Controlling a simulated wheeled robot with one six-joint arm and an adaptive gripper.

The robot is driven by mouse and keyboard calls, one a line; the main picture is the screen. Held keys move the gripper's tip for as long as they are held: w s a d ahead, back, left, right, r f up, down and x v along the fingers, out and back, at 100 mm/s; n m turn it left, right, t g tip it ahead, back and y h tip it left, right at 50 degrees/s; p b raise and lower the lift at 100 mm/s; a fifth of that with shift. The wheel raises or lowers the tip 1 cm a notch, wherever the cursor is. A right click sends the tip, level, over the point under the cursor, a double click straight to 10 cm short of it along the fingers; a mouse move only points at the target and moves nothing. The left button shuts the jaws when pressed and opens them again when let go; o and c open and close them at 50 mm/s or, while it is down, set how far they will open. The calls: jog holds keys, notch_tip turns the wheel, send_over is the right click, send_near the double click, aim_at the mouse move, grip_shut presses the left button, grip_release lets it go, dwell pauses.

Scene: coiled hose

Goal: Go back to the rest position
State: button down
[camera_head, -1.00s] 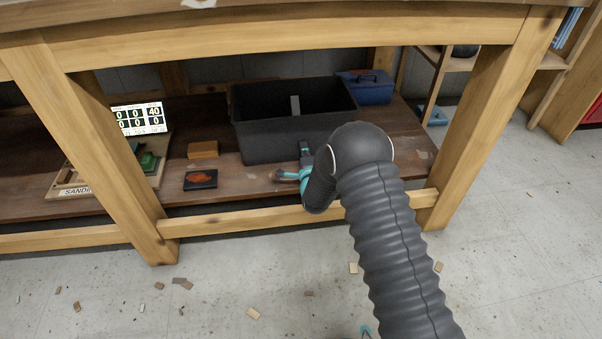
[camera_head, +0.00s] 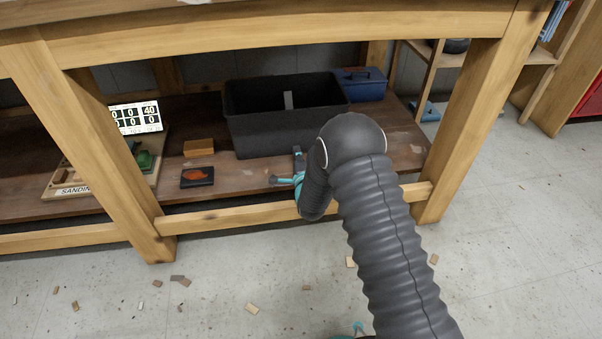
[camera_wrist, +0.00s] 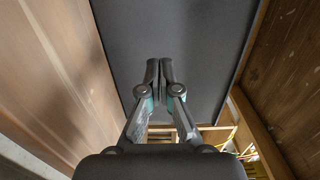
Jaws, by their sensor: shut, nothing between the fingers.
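My gripper (camera_head: 298,156) is at the front face of a black open-topped bin (camera_head: 262,137) on the bench's lower shelf, partly hidden behind my own dark ribbed arm. In the wrist view my gripper (camera_wrist: 160,66) has its two dark fingertips together, with nothing between them. The bin's dark flat face (camera_wrist: 200,30) fills the middle of that view beyond the fingers. I cannot tell whether the fingertips touch it.
The bench's front rail (camera_head: 240,213) runs just below my gripper, with a leg (camera_head: 465,120) to the right. A blue box (camera_head: 362,85), an orange-brown block (camera_head: 199,147) and a dark sanding pad (camera_head: 197,177) share the shelf. Small scraps litter the floor.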

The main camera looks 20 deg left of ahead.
jog(key=v, duration=0.9)
jog(key=w+d+r+n+g+h+p, duration=0.15)
jog(key=d+r, duration=0.25)
jog(key=r, duration=0.4)
jog(key=w+d+r+n+h+p, duration=0.1)
jog(key=w+d+r+p, duration=0.1)
jog(key=d+r, duration=0.4)
jog(key=s+d+r+n+g+h+p, duration=0.2)
jog(key=s+d+r+n+g, duration=0.15)
jog(key=d+r, duration=0.7)
jog(key=s+d+r+n+g+h+p, duration=0.1)
jog(key=s+d+r, duration=0.3)
jog(key=s, duration=0.6)
jog(key=s+d+r+n+g+h+p, duration=0.1)
jog(key=s+d+r+n+g+p, duration=0.1)
jog(key=s+d, duration=0.4)
jog(key=s+d+r+n+g+h+p, duration=0.2)
jog(key=s+d+r, duration=0.3)
jog(key=s, duration=1.1)
notch_tip(320, 180, up, 2)
jog(key=shift+d+r+n, duration=0.1)
jog(key=shift+d+n, duration=0.3)
jog(key=shift+n, duration=0.3)
jog(key=shift+s, duration=0.15)
